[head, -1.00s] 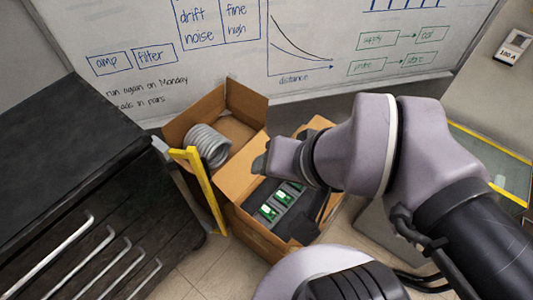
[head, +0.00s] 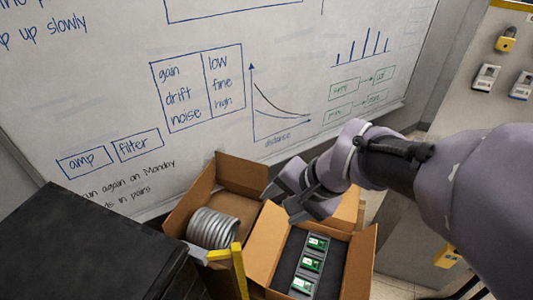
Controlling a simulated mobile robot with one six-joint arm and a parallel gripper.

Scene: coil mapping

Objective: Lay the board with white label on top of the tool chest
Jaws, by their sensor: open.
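Several green boards stand in a grey slotted rack inside an open cardboard box: a far board (head: 317,243), a middle board (head: 310,264) and a near board (head: 302,285). Each shows small whitish patches, too small to tell which is the white label. The black tool chest (head: 85,245) is at the lower left, its visible top bare. My gripper (head: 279,204) is open and empty, above the back left part of the box and apart from the boards, fingers pointing left.
A second open carton (head: 191,203) behind left holds a grey coil (head: 213,229). A yellow frame (head: 239,270) stands between tool chest and boxes. The whiteboard (head: 210,130) closes off the back. A grey cabinet (head: 480,120) with a padlock and tags stands at right.

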